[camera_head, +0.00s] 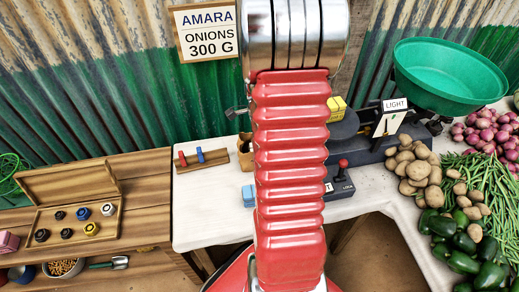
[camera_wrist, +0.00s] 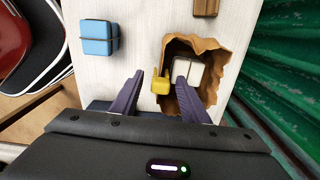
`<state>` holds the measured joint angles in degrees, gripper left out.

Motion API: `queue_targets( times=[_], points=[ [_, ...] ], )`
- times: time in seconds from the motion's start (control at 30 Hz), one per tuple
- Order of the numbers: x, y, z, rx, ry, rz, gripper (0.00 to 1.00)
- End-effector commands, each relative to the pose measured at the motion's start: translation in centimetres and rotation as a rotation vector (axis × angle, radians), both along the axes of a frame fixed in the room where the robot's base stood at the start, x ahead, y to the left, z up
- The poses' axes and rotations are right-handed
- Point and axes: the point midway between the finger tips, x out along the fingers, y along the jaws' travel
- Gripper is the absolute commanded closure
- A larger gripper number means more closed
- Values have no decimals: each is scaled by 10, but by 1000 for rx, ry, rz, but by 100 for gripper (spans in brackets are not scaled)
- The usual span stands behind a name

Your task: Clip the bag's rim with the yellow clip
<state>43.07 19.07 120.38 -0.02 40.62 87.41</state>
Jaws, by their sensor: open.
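In the wrist view the brown paper bag (camera_wrist: 218,62) stands open on the white counter, with a pale block (camera_wrist: 187,72) inside. The yellow clip (camera_wrist: 160,84) is at the left side of the bag's rim and seems to sit on it; how far it grips the paper I cannot tell. My gripper (camera_wrist: 160,82) is open, with one dark finger to each side of the clip. The right finger reaches over the bag's mouth. In the head view my red arm hides the gripper and clip, and only part of the bag (camera_head: 245,158) shows.
A blue tied block (camera_wrist: 98,37) lies left of the bag. A wooden rack (camera_head: 183,164) with a red and a blue clip stands nearby. The scale (camera_head: 372,148), its green pan (camera_head: 450,80) and vegetables fill the right. Counter around the rack is clear.

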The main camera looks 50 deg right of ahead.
Motion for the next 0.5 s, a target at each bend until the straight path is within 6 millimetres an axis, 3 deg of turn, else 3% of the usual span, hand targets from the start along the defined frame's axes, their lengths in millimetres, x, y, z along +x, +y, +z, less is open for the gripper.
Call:
queue_targets(
  times=[0.5],
  points=[
    [1, -1, 84, -4, -5, 0, 59]
  ],
)
